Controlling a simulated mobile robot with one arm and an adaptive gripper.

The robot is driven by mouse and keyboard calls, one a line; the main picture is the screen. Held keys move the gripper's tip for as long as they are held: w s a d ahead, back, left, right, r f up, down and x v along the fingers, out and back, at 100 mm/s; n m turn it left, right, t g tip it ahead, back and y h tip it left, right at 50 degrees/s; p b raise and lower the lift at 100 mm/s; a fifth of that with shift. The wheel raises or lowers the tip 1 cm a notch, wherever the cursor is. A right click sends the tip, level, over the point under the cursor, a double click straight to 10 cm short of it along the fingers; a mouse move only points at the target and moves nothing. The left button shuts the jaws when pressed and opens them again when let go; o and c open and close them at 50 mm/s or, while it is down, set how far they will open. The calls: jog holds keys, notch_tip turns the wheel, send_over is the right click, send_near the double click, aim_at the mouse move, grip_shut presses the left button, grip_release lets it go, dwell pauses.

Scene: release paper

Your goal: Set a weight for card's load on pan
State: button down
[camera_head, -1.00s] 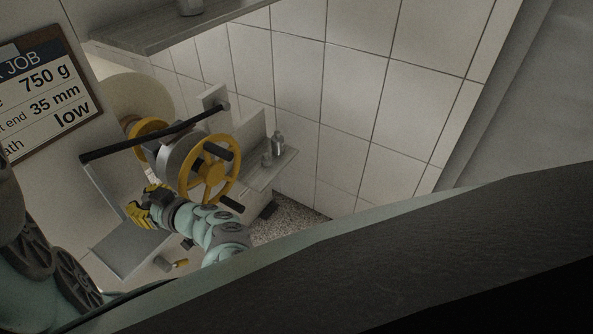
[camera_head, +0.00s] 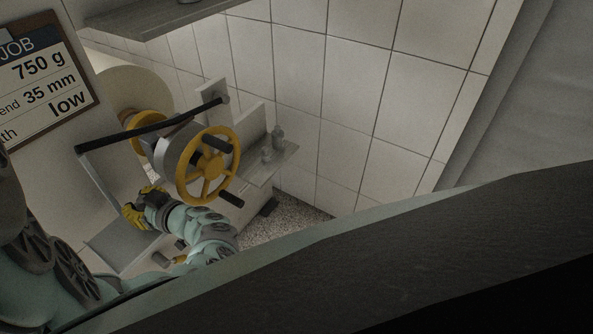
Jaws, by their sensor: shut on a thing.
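The job card (camera_head: 45,80) hangs at the upper left and reads 750 g, 35 mm and low; its left side is cut off. A dark lever (camera_head: 150,128) runs left from the yellow-wheeled machine, and a thin grey rod (camera_head: 98,180) hangs from its left end. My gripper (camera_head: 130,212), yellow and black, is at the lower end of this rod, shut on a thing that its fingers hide. I cannot tell whether it touches the rod. A flat grey plate (camera_head: 112,245) lies below; I cannot tell whether it is the pan.
The yellow handwheel (camera_head: 208,165) stands close above my forearm. Small dark cylinders (camera_head: 160,259) and a yellow piece (camera_head: 180,260) lie below the wrist. A small shelf (camera_head: 262,165) with metal bottles (camera_head: 276,145) is at the right. Another shelf (camera_head: 150,20) juts out above.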

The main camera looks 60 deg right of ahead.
jog(key=c, duration=0.5)
grip_release()
jog(key=shift+r, duration=0.1)
